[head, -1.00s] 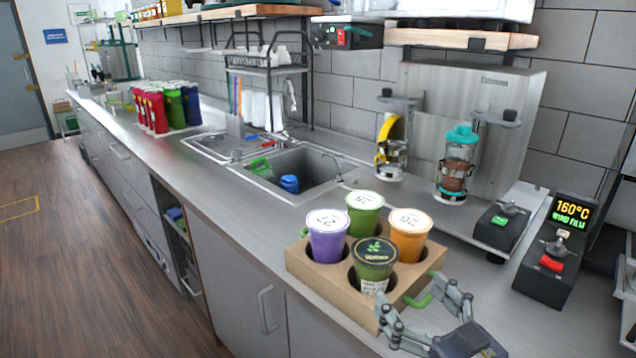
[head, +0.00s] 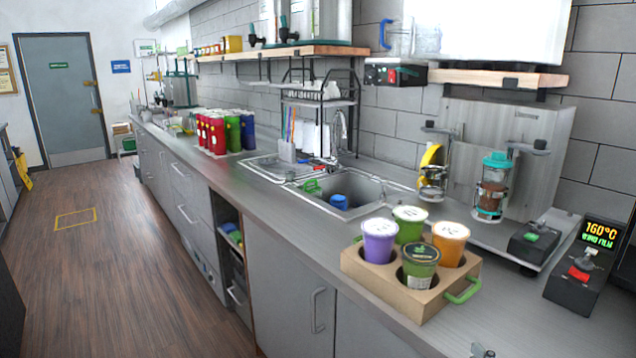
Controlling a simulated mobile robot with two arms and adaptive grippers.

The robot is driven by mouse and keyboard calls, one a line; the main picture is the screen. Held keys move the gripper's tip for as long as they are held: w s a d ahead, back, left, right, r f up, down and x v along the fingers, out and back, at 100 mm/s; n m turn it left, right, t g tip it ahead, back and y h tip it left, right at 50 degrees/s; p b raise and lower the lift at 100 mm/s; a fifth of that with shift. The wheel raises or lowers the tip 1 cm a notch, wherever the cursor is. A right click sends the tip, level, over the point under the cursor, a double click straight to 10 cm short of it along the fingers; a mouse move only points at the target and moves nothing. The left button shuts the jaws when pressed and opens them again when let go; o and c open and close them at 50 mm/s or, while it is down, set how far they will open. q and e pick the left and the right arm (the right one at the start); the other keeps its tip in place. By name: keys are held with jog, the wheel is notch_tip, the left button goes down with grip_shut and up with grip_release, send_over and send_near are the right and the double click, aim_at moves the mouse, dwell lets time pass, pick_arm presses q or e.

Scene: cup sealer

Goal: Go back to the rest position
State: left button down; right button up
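Only a small grey tip of a gripper (head: 482,351), which I take to be my right one, shows at the bottom edge of the head view. It is apart from the cardboard cup carrier, and its opening is hidden below the frame. My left gripper is not in view. The brown carrier (head: 384,281) with green handles stands on the counter. It holds a purple cup (head: 379,245), a green cup (head: 409,229) and an orange cup (head: 449,249), all with white lids, and a dark green cup (head: 419,270) with a dark printed lid at the front.
The steel counter (head: 503,316) is clear right of the carrier. A control box (head: 584,278) reading 160°C stands farther right. A sink (head: 360,208) and a group of coloured cups (head: 217,134) lie farther back. Wooden floor (head: 120,260) is open at left.

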jog(key=s+f+g+h, duration=0.2)
jog(key=s+f+g, duration=0.4)
jog(key=s+f, duration=0.5)
jog(key=s+f+g+h, duration=0.1)
jog(key=s+f+g, duration=0.5)
jog(key=s+f, duration=0.5)
notch_tip(320, 180, down, 32)
jog(key=s+g, duration=0.1)
jog(key=g, duration=0.1)
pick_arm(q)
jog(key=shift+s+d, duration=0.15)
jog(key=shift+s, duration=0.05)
pick_arm(e)
jog(key=s+d+f+g, duration=0.1)
jog(key=s+d+f, duration=0.2)
jog(key=s+f, duration=0.9)
jog(key=s, duration=0.3)
jog(key=shift+s+f+h, duration=0.15)
jog(key=shift+f+h, duration=0.15)
jog(key=shift+f, duration=0.05)
